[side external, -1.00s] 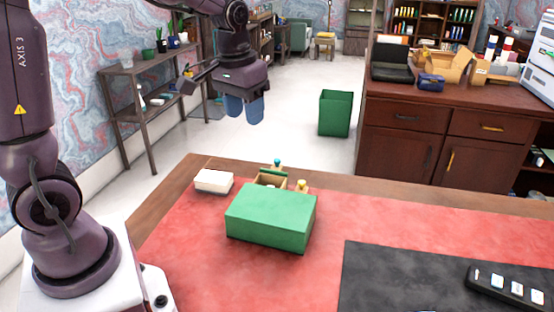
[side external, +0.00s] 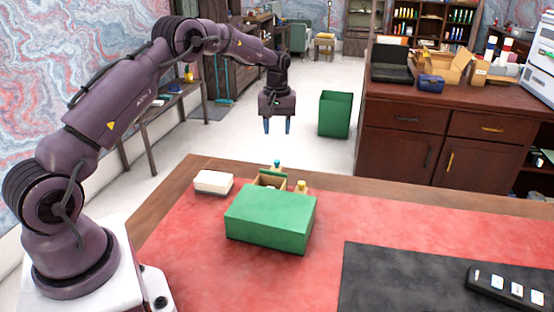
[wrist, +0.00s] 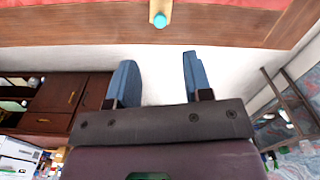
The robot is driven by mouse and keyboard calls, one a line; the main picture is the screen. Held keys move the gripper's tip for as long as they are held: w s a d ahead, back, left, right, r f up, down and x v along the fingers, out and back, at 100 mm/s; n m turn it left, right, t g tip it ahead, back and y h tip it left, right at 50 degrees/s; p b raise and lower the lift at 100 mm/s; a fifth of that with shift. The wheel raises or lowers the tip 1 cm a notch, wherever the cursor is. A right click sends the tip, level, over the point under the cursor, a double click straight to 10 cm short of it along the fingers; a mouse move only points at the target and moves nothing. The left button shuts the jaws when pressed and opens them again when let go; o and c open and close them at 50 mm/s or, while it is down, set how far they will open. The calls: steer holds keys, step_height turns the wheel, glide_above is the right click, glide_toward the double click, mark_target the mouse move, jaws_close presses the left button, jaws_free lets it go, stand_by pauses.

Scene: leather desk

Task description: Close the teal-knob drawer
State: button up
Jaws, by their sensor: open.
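A green box-shaped drawer unit (side external: 270,214) sits on the red desk mat. A drawer (side external: 268,180) with the teal knob (side external: 277,163) stands pulled out from its far side. A second knob, yellow (side external: 301,185), shows to the right, nearer the unit. My gripper (side external: 277,126) is open and empty, pointing down, above and beyond the far desk edge behind the teal knob. In the wrist view the teal knob (wrist: 160,20) shows at the top, apart from the blue fingers (wrist: 156,75).
A white box (side external: 213,182) stands left of the unit on the mat. A black pad (side external: 430,280) with a dark remote-like device (side external: 508,287) lies at the right. A green bin (side external: 335,114) stands on the floor beyond the desk.

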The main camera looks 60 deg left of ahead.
mark_target(277, 161)
step_height(277, 161, down, 10)
steer(key=shift+f, duration=0.25)
jaws_close()
